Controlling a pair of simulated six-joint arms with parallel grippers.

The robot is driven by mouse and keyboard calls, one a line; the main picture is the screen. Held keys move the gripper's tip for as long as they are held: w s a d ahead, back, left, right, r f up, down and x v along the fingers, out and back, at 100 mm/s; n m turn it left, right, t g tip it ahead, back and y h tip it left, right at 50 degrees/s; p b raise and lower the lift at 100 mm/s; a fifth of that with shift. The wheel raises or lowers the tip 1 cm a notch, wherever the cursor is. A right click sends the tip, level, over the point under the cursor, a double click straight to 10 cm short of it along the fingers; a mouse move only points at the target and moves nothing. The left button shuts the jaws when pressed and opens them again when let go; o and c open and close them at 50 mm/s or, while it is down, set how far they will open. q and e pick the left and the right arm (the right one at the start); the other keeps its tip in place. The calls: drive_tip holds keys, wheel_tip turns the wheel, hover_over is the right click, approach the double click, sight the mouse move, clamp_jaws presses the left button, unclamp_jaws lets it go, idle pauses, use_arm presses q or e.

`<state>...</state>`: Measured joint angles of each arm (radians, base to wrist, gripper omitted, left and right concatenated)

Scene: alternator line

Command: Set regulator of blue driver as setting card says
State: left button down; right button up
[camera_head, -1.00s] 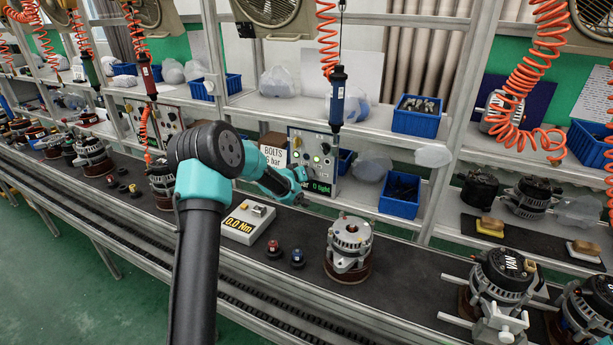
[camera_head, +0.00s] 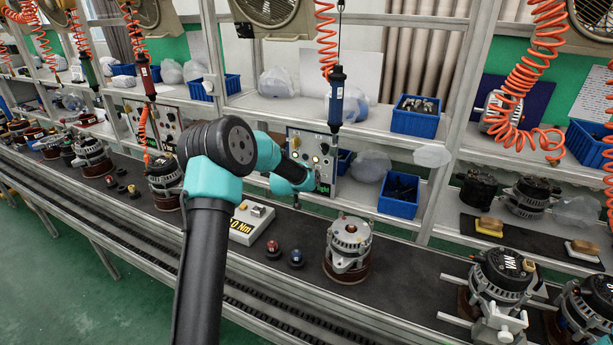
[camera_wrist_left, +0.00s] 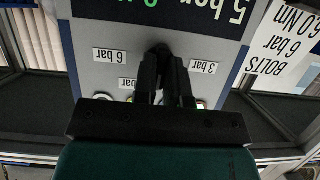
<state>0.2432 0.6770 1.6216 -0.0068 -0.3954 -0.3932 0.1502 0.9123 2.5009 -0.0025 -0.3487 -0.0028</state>
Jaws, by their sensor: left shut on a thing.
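The blue driver (camera_head: 337,98) hangs upright on an orange coiled hose above the regulator panel (camera_head: 326,146). The panel has a gauge, lit buttons and a display. In the left wrist view the panel (camera_wrist_left: 225,52) is upside down; its display (camera_wrist_left: 215,12) reads 5 bar with partly cut-off green text beside it. Labels for 6 bar (camera_wrist_left: 109,55) and 3 bar (camera_wrist_left: 203,67) flank a dark knob (camera_wrist_left: 161,50). My left gripper (camera_wrist_left: 167,68) is shut on this knob. The setting card (camera_wrist_left: 284,42) reads BOLTS, 6 bar, 60 Nm; my arm hides it in the head view.
A torque box (camera_head: 247,225), a red-topped button (camera_head: 273,248), a blue-topped button (camera_head: 296,258) and an alternator (camera_head: 348,250) stand on the bench. Blue bins (camera_head: 399,195) are right of the panel. The red driver (camera_head: 148,80) hangs at left.

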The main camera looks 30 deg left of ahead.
use_arm(q)
drive_tip(key=m+y, duration=0.2)
drive_tip(key=m, duration=0.2)
drive_tip(key=m+t+y, duration=0.1)
drive_tip(key=m+y, duration=0.1)
drive_tip(key=m, duration=0.2)
drive_tip(key=m+t+y, duration=0.1)
drive_tip(key=m+y, duration=0.2)
drive_tip(key=m, duration=0.2)
drive_tip(key=shift+d+f, duration=0.25)
drive_tip(key=shift+d, duration=0.05)
idle(0.4)
idle(0.3)
drive_tip(key=c, duration=1.2)
unclamp_jaws()
